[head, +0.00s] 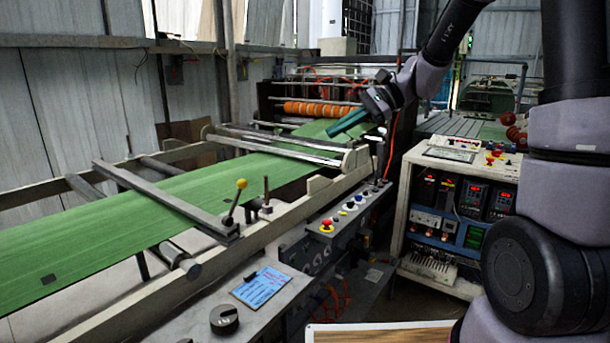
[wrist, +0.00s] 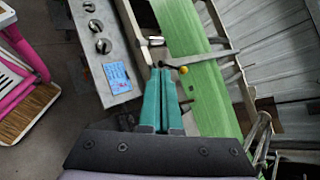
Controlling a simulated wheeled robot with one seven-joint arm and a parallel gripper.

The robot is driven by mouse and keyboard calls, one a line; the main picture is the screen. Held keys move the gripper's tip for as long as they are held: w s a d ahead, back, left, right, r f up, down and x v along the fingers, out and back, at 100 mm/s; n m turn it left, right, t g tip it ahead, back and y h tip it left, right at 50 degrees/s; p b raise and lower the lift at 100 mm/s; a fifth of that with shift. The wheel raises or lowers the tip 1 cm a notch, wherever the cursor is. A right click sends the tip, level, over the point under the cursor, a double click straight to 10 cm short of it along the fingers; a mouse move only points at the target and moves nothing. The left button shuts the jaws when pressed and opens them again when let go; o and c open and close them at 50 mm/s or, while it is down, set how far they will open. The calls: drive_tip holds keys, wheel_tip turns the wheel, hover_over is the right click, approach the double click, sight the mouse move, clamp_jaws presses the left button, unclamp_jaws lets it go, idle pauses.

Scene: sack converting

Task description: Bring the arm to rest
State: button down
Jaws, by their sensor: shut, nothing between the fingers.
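My gripper (head: 348,123) is at the upper middle of the head view, held out over the far part of the machine. Its teal fingers are together and nothing is between them. In the wrist view the shut fingers (wrist: 161,72) point up the picture toward the machine's edge. My arm reaches in from the upper right of the head view. I cannot tell how far the fingertips are from the machine below.
A machine with a green sheet (head: 90,235) runs across the left. A lever with a yellow knob (head: 241,184) stands on its near rail. A blue label (head: 260,287) and a black knob (head: 224,319) are on the front panel. A control cabinet (head: 455,215) stands right.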

drive_tip(key=s+d+r+n+t+h, duration=0.3)
drive_tip(key=s+d+h, duration=0.1)
drive_tip(key=s+d, duration=0.4)
drive_tip(key=s+d+r+n+t+h, duration=0.3)
drive_tip(key=s+d+t+h, duration=0.1)
drive_tip(key=s+d, duration=0.5)
drive_tip(key=shift+s+r+h, duration=0.15)
drive_tip(key=shift+s+h, duration=0.1)
drive_tip(key=shift+h, duration=0.55)
